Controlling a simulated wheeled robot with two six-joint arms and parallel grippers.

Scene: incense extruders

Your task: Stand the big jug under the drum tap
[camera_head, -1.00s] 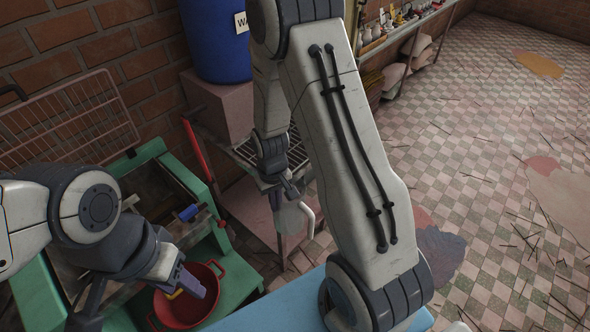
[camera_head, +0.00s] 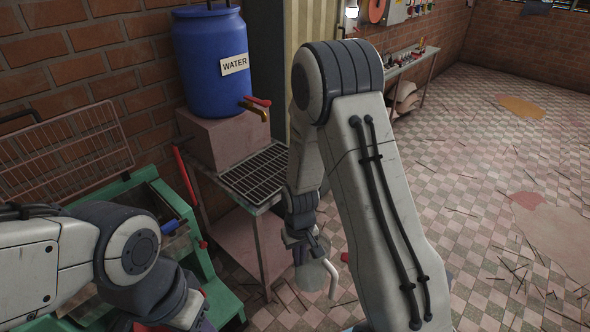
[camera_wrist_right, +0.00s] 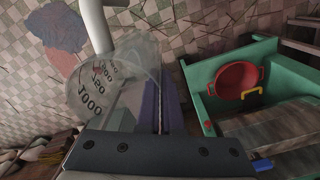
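The blue drum (camera_head: 208,65) labelled WATER stands on a pinkish block at the back left. Its brass tap (camera_head: 254,111) with a red lever points right, above a black grate (camera_head: 257,172) on a metal stand. My right gripper (camera_head: 308,252) is shut on the clear big jug (camera_head: 313,277), held in the air in front of and to the right of the stand, away from the tap. In the right wrist view the jug (camera_wrist_right: 105,95) shows printed volume marks and a white handle, its wall between the gripper's fingers. My left gripper (camera_head: 195,315) is cut off at the bottom edge.
A green bench (camera_head: 218,290) stands at the lower left, with a red basin (camera_wrist_right: 238,80) showing in the right wrist view. A wire rack (camera_head: 65,150) leans at the wall. The tiled floor at right is mostly open, with scattered sticks.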

